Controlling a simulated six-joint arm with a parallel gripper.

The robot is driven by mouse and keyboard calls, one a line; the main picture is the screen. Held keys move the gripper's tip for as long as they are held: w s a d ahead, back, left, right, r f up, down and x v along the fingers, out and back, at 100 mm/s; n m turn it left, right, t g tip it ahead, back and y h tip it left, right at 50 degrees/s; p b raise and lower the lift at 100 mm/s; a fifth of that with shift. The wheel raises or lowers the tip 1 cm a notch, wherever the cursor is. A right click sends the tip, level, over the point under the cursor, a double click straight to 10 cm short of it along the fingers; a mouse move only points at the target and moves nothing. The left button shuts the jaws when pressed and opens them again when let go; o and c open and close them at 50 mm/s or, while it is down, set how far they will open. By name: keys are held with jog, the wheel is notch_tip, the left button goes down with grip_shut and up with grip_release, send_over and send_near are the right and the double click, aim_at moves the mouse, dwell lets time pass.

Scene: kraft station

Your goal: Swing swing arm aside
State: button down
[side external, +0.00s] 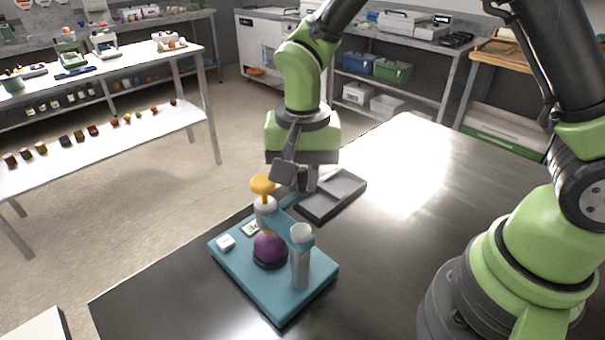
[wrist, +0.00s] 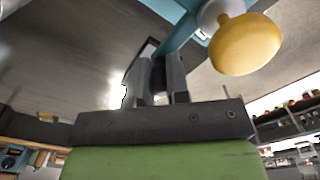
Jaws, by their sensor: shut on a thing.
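The swing arm (side external: 285,230) is a teal bar joined to an upright grey post (side external: 300,265) on a teal base (side external: 290,305). A white cylinder with a yellow knob (side external: 263,184) stands on the arm, above a purple dome (side external: 270,247) on the base. My gripper (side external: 308,187) is behind and right of the knob, shut on the swing arm's far end; the exact contact is partly hidden. In the wrist view, my fingers (wrist: 158,75) are close together at the teal bar (wrist: 180,38), with the yellow knob (wrist: 245,43) to their right.
A dark grey tray (side external: 335,196) lies on the metal table (side external: 400,235) just right of my gripper. A small white block (side external: 226,242) and a small display (side external: 250,229) are on the base's left side. The table is clear to the right, up to my own base.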

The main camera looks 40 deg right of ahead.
jog(key=shift+s+d, duration=0.1)
jog(key=s+m, duration=1.2)
jog(key=m, duration=0.6)
jog(key=shift+s+a, duration=0.2)
jog(key=shift+a, duration=0.05)
dwell(0.5)
jog(key=c, duration=1.1)
grip_release()
jog(key=shift+r, duration=0.1)
notch_tip(320, 180, up, 10)
